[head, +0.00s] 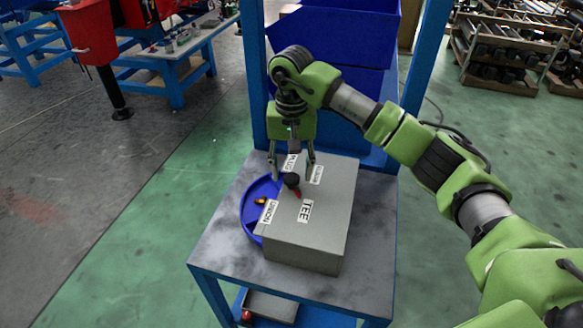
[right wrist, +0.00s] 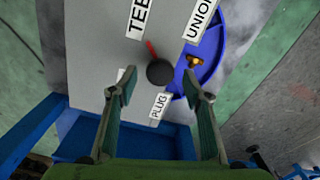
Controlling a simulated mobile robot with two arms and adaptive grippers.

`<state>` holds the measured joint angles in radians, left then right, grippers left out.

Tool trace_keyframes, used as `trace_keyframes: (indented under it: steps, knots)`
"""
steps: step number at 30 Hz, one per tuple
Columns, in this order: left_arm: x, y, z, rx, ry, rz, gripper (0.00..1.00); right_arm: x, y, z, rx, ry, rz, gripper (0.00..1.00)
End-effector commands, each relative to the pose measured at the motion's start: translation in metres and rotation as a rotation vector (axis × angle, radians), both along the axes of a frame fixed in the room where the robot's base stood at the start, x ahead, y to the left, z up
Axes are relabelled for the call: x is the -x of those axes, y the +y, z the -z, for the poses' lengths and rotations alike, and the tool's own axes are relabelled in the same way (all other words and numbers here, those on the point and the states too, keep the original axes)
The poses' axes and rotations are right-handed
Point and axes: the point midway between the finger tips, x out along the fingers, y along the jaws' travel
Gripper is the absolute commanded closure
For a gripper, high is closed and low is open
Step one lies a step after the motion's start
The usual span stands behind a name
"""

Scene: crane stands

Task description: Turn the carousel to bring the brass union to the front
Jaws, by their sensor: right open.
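The carousel is a blue round tray (head: 248,213) partly covered by a grey box (head: 330,215); its exposed part sticks out on the left in the head view. A small brass piece (head: 260,201) lies in the exposed part, near the UNION label (head: 268,213); it also shows in the right wrist view (right wrist: 194,61). On the box top is a dark round knob (head: 291,180) with a red pointer directed toward the TEE label (head: 305,211). My right gripper (head: 291,175) is open above the knob, which appears between its fingertips in the right wrist view (right wrist: 159,84).
The box stands on a grey-topped table (head: 225,250) with a blue frame. A PLUG label (head: 290,164) and another label, unreadable here, lie on the box's far side. Blue bins (head: 330,35) and posts stand behind. A bench is at upper left.

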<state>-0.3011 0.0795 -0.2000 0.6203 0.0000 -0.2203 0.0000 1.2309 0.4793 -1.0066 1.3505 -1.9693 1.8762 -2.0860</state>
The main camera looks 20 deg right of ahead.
Motion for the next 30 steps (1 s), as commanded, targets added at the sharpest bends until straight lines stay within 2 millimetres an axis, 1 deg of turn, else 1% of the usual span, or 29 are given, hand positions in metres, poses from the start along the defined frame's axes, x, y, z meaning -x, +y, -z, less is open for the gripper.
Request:
trace_keyframes:
  steps: [1,5,13,14,15,17,18,26,30]
  knots:
    - [-0.0004,0.0001,-0.0028,0.000,0.000,0.000,0.62,0.0004,0.0000,0.0037,0.001,0.001,0.000,0.55]
    - [-0.0005,0.0000,-0.0037,0.000,-0.001,0.000,0.62,0.0003,0.0001,0.0104,0.000,0.000,0.000,0.55]
    - [-0.0011,0.0000,-0.0033,0.000,-0.002,0.000,0.62,0.0000,0.0002,0.0117,0.000,-0.001,0.000,0.55]
    - [-0.0012,0.0000,-0.0033,0.000,-0.002,0.000,0.62,0.0001,0.0001,0.0117,0.000,-0.001,0.000,0.63]
    - [-0.0013,0.0001,-0.0033,0.000,-0.002,0.000,0.62,0.0001,0.0001,0.0117,0.000,-0.001,0.000,0.73]
    - [-0.0014,0.0001,-0.0033,0.000,-0.002,0.000,0.62,0.0001,0.0001,0.0116,0.000,-0.001,0.000,0.89]
    - [-0.0014,0.0001,-0.0033,0.000,-0.002,0.000,0.62,0.0001,0.0001,0.0116,0.000,-0.001,0.000,0.99]
    - [-0.0015,0.0002,-0.0022,0.000,-0.002,0.000,0.62,-0.0017,0.0019,0.0117,0.000,0.000,0.003,1.00]
    - [-0.0017,0.0002,0.0010,-0.001,-0.002,0.000,0.62,-0.0081,0.0080,0.0121,0.000,-0.001,0.014,1.00]
